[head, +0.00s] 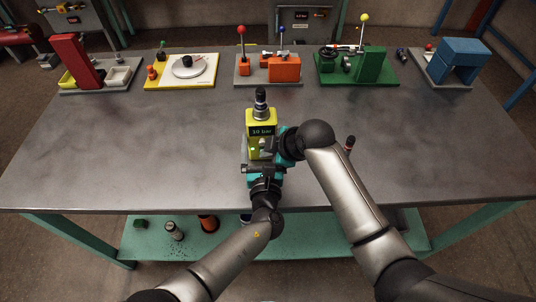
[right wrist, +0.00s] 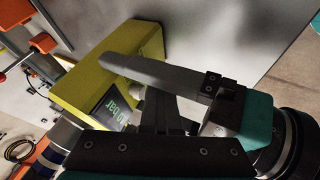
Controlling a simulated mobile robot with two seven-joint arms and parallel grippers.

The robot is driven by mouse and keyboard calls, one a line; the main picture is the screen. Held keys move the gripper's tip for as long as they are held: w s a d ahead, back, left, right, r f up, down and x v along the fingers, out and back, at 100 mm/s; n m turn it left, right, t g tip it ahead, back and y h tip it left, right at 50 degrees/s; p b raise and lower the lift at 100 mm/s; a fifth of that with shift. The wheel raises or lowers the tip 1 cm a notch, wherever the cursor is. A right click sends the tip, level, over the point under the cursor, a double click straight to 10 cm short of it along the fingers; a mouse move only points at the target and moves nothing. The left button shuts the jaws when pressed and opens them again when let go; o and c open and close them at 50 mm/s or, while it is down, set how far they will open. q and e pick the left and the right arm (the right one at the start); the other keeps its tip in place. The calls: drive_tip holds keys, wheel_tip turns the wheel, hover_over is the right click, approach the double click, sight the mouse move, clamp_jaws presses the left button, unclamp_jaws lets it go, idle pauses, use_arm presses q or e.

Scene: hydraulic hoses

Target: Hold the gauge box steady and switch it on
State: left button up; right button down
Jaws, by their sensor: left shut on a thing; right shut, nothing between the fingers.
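The yellow gauge box (head: 261,117) stands upright near the middle of the table, with a black fitting on top. Its dark display reads "10 bar" in green. My left gripper (head: 257,149) is shut on the box's lower part from the near side. In the right wrist view one long dark left finger (right wrist: 160,75) lies along the yellow gauge box (right wrist: 140,50); the other finger is hidden. My right gripper (head: 267,151) is shut and empty, close in front of the box's face below the display. The switch is largely hidden; I cannot tell whether the right fingertips touch it.
Along the back edge stand a red stand (head: 75,60), a yellow board (head: 155,81), an orange block fixture (head: 284,68), a green fixture (head: 371,66) and a blue block (head: 462,54).

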use_arm(q)
drive_tip(key=shift+s+d, duration=0.15)
drive_tip(key=shift+d, duration=0.1)
use_arm(e)
drive_tip(key=shift+w+d, duration=0.25)
drive_tip(key=shift+w, duration=0.25)
drive_tip(key=shift+r, duration=0.1)
drive_tip(key=shift+d+r, duration=0.2)
drive_tip(key=shift+r, duration=0.2)
use_arm(q)
drive_tip(key=shift+a+f, duration=0.15)
drive_tip(key=shift+f, duration=0.05)
use_arm(e)
drive_tip(key=s+v, duration=0.1)
drive_tip(key=v, duration=0.8)
drive_tip(key=shift+a, duration=0.15)
drive_tip(key=shift+f, duration=0.2)
use_arm(q)
drive_tip(key=o, duration=1.4)
drive_tip(key=shift+c, duration=0.2)
drive_tip(key=shift+r, duration=0.1)
